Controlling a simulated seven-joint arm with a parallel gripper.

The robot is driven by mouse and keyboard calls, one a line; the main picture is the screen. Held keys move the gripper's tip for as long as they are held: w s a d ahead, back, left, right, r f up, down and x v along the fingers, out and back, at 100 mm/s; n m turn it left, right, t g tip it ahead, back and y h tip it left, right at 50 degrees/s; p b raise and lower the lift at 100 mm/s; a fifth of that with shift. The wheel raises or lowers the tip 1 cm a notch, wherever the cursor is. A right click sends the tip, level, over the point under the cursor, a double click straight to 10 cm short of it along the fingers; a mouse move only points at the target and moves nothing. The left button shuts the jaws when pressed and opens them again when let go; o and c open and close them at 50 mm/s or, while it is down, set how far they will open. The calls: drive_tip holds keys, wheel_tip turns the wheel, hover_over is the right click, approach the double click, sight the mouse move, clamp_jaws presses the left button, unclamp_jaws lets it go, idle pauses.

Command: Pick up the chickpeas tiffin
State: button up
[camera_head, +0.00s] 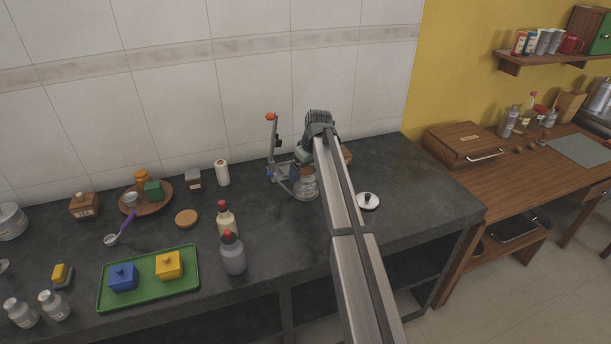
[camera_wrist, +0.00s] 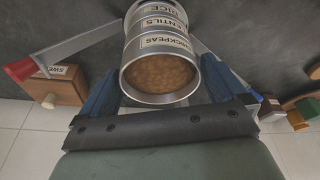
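The chickpeas tiffin (camera_wrist: 160,72) is a round steel tier labelled CHICKPEAS, nearest the wrist camera, with its brown contents showing and no lid on it. The lentils tier (camera_wrist: 163,24) and the rice tier (camera_wrist: 163,8) are stacked beyond it. In the head view the steel stack (camera_head: 307,187) stands on the dark counter, partly hidden by my arm. My gripper (camera_wrist: 162,68) is open, with a blue finger on each side of the chickpeas tier. I cannot tell whether the fingers touch it.
A grey carrier frame (camera_head: 273,140) with a red-orange end rises beside the stack. A steel lid (camera_head: 368,202) lies to its right. A wooden box (camera_wrist: 55,86) stands close by. Two bottles (camera_head: 233,255) and a green tray (camera_head: 150,291) are further left.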

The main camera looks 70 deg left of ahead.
drive_tip(key=c, duration=0.8)
